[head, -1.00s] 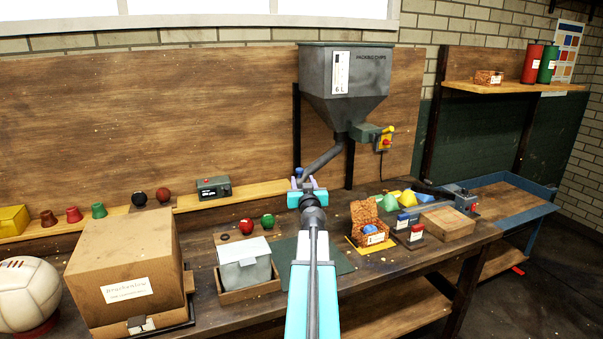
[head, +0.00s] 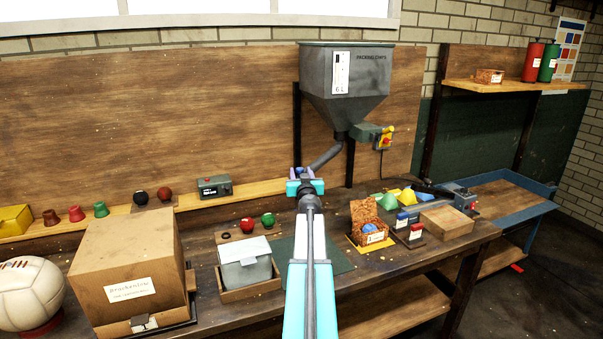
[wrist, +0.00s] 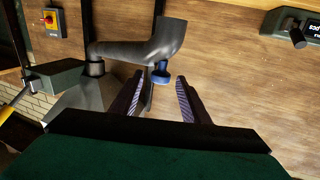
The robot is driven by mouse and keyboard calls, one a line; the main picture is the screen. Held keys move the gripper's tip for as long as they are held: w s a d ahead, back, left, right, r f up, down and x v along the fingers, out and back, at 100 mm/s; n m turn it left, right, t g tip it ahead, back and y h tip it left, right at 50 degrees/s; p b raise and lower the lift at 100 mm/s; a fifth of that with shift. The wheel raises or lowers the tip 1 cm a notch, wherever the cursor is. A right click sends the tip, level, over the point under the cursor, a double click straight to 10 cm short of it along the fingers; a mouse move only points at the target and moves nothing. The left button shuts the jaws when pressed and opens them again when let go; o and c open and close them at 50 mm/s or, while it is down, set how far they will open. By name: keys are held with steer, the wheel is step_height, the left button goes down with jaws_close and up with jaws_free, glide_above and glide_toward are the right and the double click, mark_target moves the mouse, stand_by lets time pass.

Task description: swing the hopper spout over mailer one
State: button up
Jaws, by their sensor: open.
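The grey hopper (head: 345,88) is mounted against the back board. Its bent grey spout (head: 328,155) slants down to the left, its end hidden by my gripper in the head view. In the wrist view the spout (wrist: 135,48) has a blue knob (wrist: 161,73) at its free end. My gripper (head: 303,174) is open, and in the wrist view its jaws (wrist: 158,90) stand just short of the knob, not closed on it. A grey mailer with a white flap (head: 245,270) stands in a wooden tray below, left of my arm; I cannot read a number on it.
A large cardboard box (head: 125,265) stands at the left of the bench. Red and green balls (head: 247,225) lie behind the mailer. A green mat (head: 340,262) lies under my arm. A small open box (head: 370,222) stands to the right. A switch box (head: 383,138) sits beside the spout's base.

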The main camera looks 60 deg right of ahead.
steer(key=shift+d, duration=0.1)
jaws_close()
steer(key=shift+d, duration=0.25)
steer(key=shift+a, duration=0.2)
